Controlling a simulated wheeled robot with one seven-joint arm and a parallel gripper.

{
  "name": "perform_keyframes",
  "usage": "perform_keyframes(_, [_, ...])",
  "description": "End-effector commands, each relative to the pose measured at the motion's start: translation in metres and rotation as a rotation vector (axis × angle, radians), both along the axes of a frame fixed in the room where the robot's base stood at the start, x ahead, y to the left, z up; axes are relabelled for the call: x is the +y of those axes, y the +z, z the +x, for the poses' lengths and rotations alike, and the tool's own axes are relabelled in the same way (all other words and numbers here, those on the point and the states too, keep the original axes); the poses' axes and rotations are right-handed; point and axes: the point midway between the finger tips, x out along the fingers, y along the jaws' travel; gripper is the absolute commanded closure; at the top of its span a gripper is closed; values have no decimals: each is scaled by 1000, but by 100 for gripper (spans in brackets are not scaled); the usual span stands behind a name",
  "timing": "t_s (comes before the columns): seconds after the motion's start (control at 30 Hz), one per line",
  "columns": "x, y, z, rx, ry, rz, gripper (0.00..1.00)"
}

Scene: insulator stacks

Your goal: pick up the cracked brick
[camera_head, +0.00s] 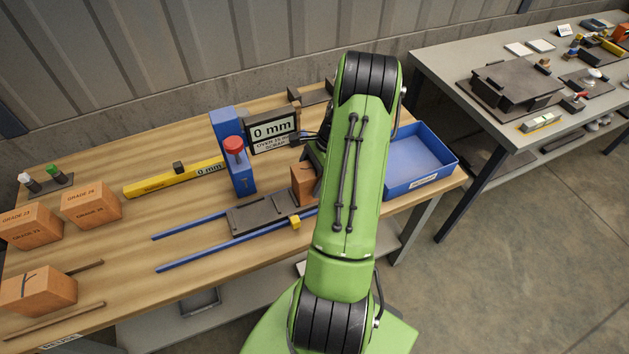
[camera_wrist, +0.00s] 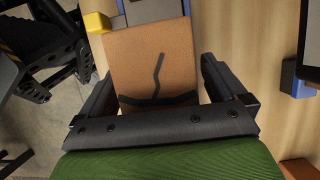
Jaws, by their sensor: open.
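In the wrist view, an orange-brown brick (camera_wrist: 165,50) with a dark branching crack line lies between the fingers of my gripper (camera_wrist: 158,68). The fingers are open, one on each side of the brick; I cannot tell whether they touch it. In the head view, part of an orange brick (camera_head: 303,184) shows at the right end of the grey sliding plate (camera_head: 262,212), mostly hidden behind my green arm. Another orange brick (camera_head: 38,290) with dark crack-like lines sits at the table's front left.
Two bricks marked with grades (camera_head: 92,204) stand at the left. A blue post with a red knob (camera_head: 234,148) and a "0 mm" display (camera_head: 273,130) stand behind the plate. A blue tray (camera_head: 420,160) is at the right. Blue rails (camera_head: 190,226) run leftward.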

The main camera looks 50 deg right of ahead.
Motion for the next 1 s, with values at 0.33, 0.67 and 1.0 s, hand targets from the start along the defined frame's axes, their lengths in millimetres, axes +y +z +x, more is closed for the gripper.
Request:
perform_keyframes(0.33, [0,1,0,0,0,0,31])
perform_keyframes(0.67, [0,2,0,-1,1,-1,77])
perform_keyframes(1.0, [-1,27,1,-4,0,-4,77])
